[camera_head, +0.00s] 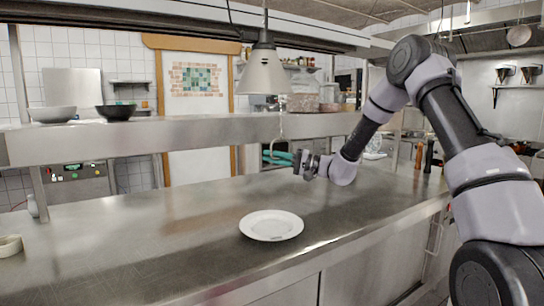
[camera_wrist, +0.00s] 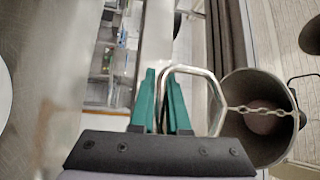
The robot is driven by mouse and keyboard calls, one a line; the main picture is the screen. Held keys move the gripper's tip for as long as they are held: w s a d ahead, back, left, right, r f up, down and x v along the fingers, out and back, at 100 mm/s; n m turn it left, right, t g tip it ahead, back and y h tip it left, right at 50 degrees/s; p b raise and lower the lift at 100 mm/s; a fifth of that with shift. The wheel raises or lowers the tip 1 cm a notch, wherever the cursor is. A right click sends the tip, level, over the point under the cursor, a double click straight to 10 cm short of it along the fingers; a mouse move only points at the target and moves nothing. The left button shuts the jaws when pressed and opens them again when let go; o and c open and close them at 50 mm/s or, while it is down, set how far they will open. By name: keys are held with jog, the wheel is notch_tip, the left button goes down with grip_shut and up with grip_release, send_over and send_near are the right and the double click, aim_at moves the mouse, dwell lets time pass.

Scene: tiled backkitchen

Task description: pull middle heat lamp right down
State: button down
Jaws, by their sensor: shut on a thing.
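A pale cone-shaped heat lamp (camera_head: 265,72) hangs from above over the counter. A short chain drops from it to a metal loop handle (camera_head: 279,130). My gripper (camera_head: 270,157), with teal fingers, is below the lamp and shut on the lower part of this handle. In the wrist view my gripper (camera_wrist: 162,85) has the bent handle (camera_wrist: 213,100) between its fingers. There the chain (camera_wrist: 250,110) runs from the handle across the open underside of the lamp (camera_wrist: 233,85). The exact contact is partly hidden by the fingers.
A white plate (camera_head: 271,225) lies on the steel counter (camera_head: 130,240) below and in front of my gripper. A raised steel shelf (camera_head: 200,138) runs behind, with bowls (camera_head: 115,111) at left. Bottles (camera_head: 428,157) stand at right. The counter's left part is mostly clear.

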jog(key=shift+d+f, duration=0.1)
jog(key=shift+f, duration=0.25)
jog(key=c, duration=0.9)
grip_release()
jog(key=shift+f, duration=0.1)
jog(key=shift+r, duration=0.2)
jog(key=v, duration=1)
jog(key=shift+d, duration=0.35)
jog(key=shift+s, duration=0.1)
